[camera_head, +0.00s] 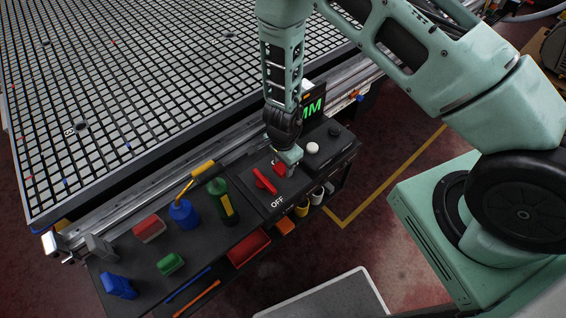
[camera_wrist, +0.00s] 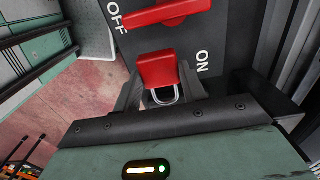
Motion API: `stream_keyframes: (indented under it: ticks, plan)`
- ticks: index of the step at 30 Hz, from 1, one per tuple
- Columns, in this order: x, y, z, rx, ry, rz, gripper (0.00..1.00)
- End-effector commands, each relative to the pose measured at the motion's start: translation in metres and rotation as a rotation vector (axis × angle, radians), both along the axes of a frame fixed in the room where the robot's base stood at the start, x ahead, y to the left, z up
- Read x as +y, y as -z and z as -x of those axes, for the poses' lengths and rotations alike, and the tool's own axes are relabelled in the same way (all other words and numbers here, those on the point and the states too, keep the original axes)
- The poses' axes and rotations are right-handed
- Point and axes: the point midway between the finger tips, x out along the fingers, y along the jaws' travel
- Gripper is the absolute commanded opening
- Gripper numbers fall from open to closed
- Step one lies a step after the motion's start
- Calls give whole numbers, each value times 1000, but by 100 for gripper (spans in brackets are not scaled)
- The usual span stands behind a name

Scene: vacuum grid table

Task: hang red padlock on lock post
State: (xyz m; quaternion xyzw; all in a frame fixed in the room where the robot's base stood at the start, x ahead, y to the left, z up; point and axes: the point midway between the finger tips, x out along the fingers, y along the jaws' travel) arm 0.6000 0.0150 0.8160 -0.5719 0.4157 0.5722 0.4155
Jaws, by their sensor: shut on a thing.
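The red padlock (camera_wrist: 157,69) sits between the two dark fingers of my gripper (camera_wrist: 159,74) in the wrist view. Its metal shackle (camera_wrist: 164,98) shows on the side nearest the wrist. My gripper is shut on the padlock's body. In the head view, my gripper (camera_head: 289,158) holds the padlock (camera_head: 279,169) low over the black switch panel (camera_head: 293,190), close beside the red switch handle (camera_head: 265,181). The handle also shows in the wrist view (camera_wrist: 165,13), just beyond the padlock. I cannot make out the lock post in either view.
A green bottle (camera_head: 222,201), blue can (camera_head: 183,213) and several coloured blocks stand on the bench to the left. A lit green display (camera_head: 313,107) and the grid table (camera_head: 140,128) lie behind.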

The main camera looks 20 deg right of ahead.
Motion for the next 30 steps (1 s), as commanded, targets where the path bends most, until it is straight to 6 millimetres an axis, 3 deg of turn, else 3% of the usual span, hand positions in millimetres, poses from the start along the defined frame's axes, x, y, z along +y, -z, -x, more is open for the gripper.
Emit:
stream_keyframes:
  ticks: [30]
  plan:
    - [0, 49, 0, 0, 0, 0, 11]
